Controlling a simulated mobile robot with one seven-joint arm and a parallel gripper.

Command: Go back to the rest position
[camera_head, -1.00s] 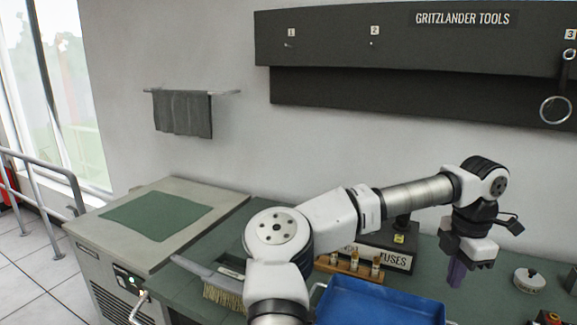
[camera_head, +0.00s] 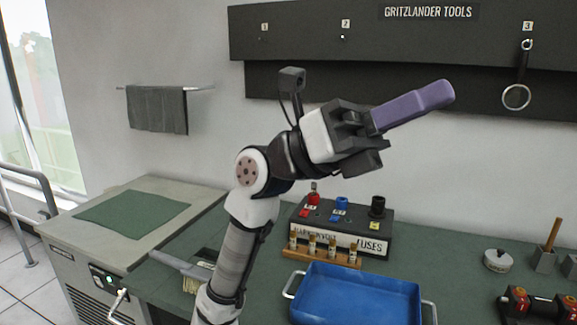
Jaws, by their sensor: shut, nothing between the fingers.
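My gripper (camera_head: 436,98) is raised in the air in front of the wall, high above the workbench. Its purple fingers are shut together and point up and to the right. Nothing shows held in them. My arm bends up from the lower middle of the picture, and the gripper is clear of everything on the bench.
A blue tray (camera_head: 357,284) lies on the green workbench at the front. Behind it stand a fuse box (camera_head: 340,238) and a wooden rack (camera_head: 346,258) of fuses. A brush (camera_head: 180,265) lies left. A round pot (camera_head: 497,261) stands right. A dark tool board (camera_head: 300,40) hangs above.

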